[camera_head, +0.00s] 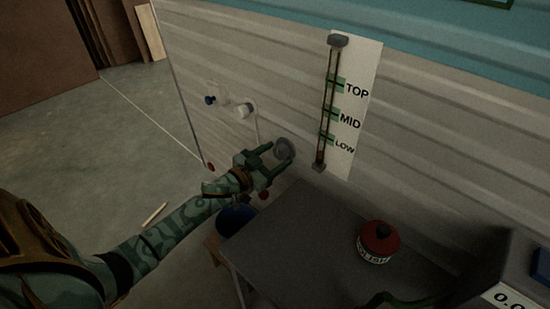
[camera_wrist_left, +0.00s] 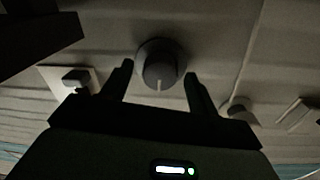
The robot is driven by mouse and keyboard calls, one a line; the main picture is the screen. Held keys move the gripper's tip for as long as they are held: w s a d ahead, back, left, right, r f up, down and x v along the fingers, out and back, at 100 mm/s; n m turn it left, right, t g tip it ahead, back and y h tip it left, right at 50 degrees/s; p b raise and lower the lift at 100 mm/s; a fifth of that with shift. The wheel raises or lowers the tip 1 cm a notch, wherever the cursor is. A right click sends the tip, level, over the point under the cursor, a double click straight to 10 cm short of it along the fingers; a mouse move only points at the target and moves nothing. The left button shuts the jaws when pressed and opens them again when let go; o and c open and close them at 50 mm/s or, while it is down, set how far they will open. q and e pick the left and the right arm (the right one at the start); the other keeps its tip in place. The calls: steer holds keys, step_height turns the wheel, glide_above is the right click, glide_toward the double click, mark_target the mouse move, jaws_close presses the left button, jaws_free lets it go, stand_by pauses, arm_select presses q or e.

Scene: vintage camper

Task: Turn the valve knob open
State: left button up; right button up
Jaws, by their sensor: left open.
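The valve knob (camera_head: 284,148) is a round grey knob on the camper's ribbed wall, low and left of the level gauge. It also shows in the left wrist view (camera_wrist_left: 160,68), with a pale line pointing down toward the gripper. My left gripper (camera_head: 277,163) is open in front of the knob. In the left wrist view its fingers (camera_wrist_left: 158,84) stand to either side of the knob, with gaps visible. I cannot tell whether the fingertips reach around it. My right gripper cannot be clearly made out; a dark green part shows at the bottom edge of the head view.
A level gauge (camera_head: 329,105) marked TOP, MID and LOW is on the wall. A grey table (camera_head: 290,236) below holds a red-lidded tin (camera_head: 378,243). A device with a number display (camera_head: 510,297) stands at right. White fittings (camera_head: 243,110) are left of the knob. Floor at left is mostly clear.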

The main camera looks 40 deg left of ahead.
arm_select(q)
steer(key=c, duration=1)
